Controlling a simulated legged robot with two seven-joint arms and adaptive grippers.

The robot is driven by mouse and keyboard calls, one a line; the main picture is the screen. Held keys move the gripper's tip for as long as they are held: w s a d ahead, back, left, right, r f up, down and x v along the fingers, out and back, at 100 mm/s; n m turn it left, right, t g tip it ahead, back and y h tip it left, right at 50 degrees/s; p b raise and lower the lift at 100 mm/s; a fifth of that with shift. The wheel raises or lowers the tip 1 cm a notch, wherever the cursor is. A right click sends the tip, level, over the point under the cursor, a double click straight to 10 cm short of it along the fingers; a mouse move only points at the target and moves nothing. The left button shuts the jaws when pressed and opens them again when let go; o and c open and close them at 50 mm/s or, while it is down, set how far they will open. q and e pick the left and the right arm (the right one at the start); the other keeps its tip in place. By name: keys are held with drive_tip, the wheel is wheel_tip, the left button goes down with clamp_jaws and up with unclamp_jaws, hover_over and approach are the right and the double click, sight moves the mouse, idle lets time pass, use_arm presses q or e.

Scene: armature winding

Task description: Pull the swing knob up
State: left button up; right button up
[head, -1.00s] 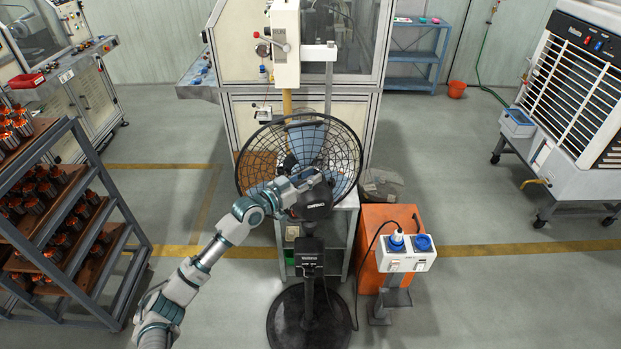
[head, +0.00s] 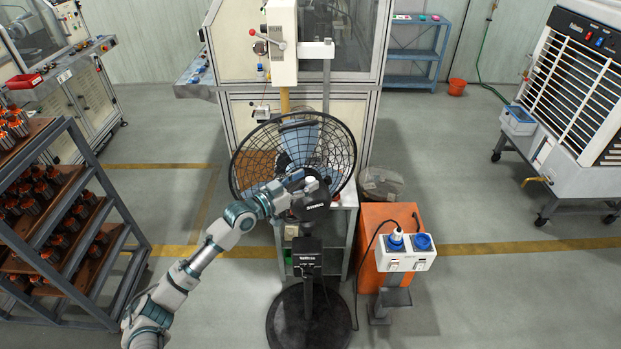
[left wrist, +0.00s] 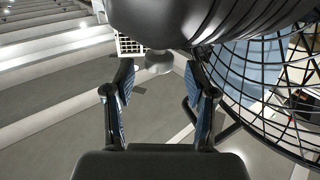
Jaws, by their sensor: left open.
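The pedestal fan's black motor housing (head: 312,207) faces me, with its wire cage (head: 340,150) behind it. In the left wrist view my left gripper (left wrist: 159,75) is open, with nothing held. My right gripper is not in view.
The fan's round base (head: 290,320) stands on the floor. An orange box (head: 370,260) and a white socket box (head: 406,262) with a cable stand at the right. A winding machine (head: 225,130) is behind, and a rack of armatures (head: 100,190) is at the left.

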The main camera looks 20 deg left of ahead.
use_arm(q)
drive_tip(key=v, duration=0.9)
drive_tip(key=shift+a+f, duration=0.25)
drive_tip(key=shift+a, duration=0.1)
drive_tip(key=shift+w+d, duration=0.1)
